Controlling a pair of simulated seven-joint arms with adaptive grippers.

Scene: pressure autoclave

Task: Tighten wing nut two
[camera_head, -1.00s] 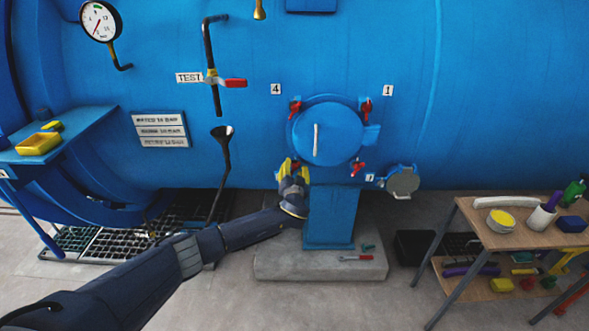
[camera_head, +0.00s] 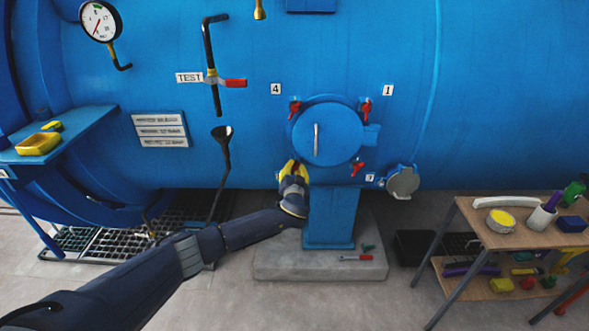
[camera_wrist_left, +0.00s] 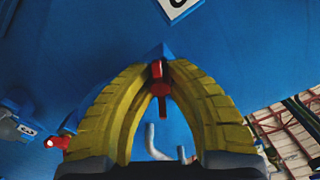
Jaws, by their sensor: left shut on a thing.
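The round blue door (camera_head: 328,135) has red wing nuts around its rim. My left gripper (camera_head: 293,167) is at the lower-left rim. Its yellow fingers are shut on a red wing nut (camera_wrist_left: 157,84), which shows between them in the left wrist view; the fingers hide most of it in the head view. The number plate (camera_wrist_left: 180,4) by this nut is cut off, so its number is unreadable. Other red wing nuts sit at upper left (camera_head: 295,109), upper right (camera_head: 366,107) and lower right (camera_head: 357,168). My right gripper is not in view.
A small round grey cover (camera_head: 403,182) sits right of the door. A wooden cart (camera_head: 500,240) stands at right. Floor in front is clear.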

